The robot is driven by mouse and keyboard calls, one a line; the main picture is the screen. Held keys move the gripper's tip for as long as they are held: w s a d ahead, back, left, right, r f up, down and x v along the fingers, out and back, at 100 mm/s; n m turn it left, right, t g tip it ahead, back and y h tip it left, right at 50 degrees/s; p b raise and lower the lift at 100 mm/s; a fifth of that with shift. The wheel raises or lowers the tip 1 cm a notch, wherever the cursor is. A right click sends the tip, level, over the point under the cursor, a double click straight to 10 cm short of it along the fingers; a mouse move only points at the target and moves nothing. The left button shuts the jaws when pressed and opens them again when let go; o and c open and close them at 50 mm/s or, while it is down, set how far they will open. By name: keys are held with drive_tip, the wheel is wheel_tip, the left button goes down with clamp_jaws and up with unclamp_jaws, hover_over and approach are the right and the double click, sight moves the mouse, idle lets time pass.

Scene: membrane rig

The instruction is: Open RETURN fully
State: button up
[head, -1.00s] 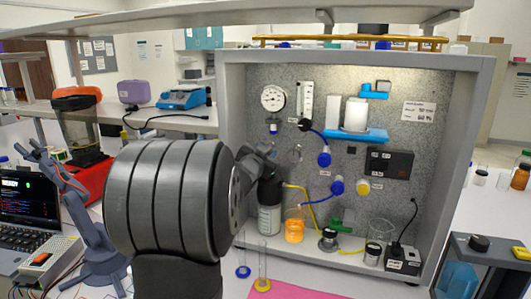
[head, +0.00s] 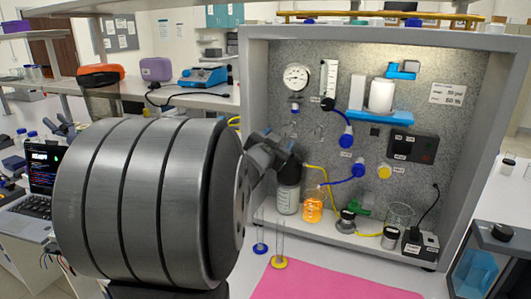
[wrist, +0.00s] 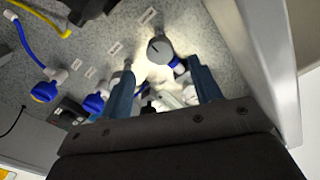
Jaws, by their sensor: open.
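The membrane rig's speckled panel (head: 455,130) carries several valves with small labels, too small to read, so I cannot tell which one is RETURN. In the head view a blue valve (head: 346,140) sits mid-panel, with another blue knob (head: 358,170) and a yellow knob (head: 384,171) below it. My gripper (head: 272,150) is at the panel's lower left, partly hidden by my arm. In the wrist view my gripper (wrist: 161,66) is open, its two blue fingers apart. A round gauge-like part (wrist: 160,48) and a blue part (wrist: 178,63) show between and beyond the fingertips. I cannot tell whether they touch.
A white-labelled bottle (head: 288,196) and an orange-filled beaker (head: 312,208) stand below my gripper. Blue tubing (head: 334,182) and yellow tubing cross the panel. The rig's grey side wall (wrist: 250,60) is close on the right in the wrist view. A pink mat (head: 330,283) lies clear in front.

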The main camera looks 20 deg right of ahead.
sight(285, 132)
drive_tip(key=v, duration=0.9)
drive_tip(key=shift+s+a, duration=0.2)
drive_tip(key=shift+w+d, duration=0.1)
drive_tip(key=x, duration=1.7)
